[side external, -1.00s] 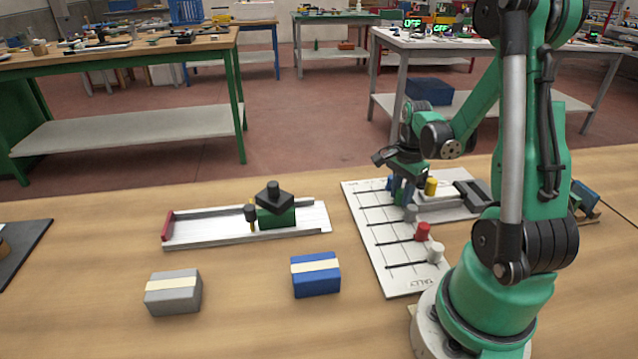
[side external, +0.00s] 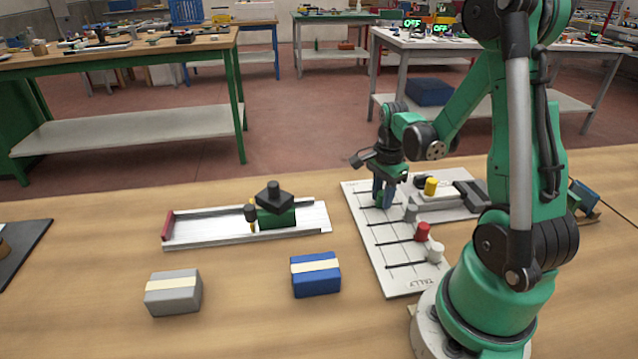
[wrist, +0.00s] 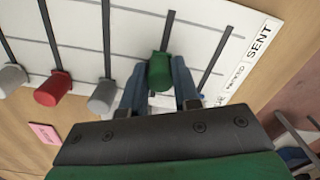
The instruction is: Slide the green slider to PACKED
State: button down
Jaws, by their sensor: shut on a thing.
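The green slider (wrist: 160,70) is a round green knob on a dark slot in the white tally board (side external: 398,278). My gripper (side external: 383,204) is low over the far left part of the board. In the wrist view its two blue fingers (wrist: 159,82) stand on either side of the green knob, shut on it. The side view mostly hides the knob behind the fingers. The PACKED label (wrist: 235,75) lies on the board's edge strip beside the SENT label (wrist: 258,42).
Grey (side external: 411,213), red (side external: 423,232) and white (side external: 436,252) knobs sit on neighbouring slots. A white rail tray (side external: 190,232) and blue box (side external: 316,275) lie to the left.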

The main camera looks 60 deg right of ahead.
jog(key=c, duration=0.9)
grip_release()
jog(key=shift+r, duration=0.1)
jog(key=shift+r, duration=2.7)
jog(key=w+a+r+n+t, duration=0.1)
jog(key=a+r+n+t, duration=0.1)
jog(key=a+n, duration=0.4)
jog(key=w+a+r+n+t, duration=0.1)
jog(key=a+r+n+t, duration=0.1)
jog(key=a+n, duration=0.4)
jog(key=w+a+r+n+t, duration=0.2)
jog(key=a+n, duration=0.4)
jog(key=n, duration=0.4)
jog(key=shift+a+r+t, duration=0.35)
jog(key=shift+r+t, duration=0.05)
jog(key=shift+t, duration=0.2)
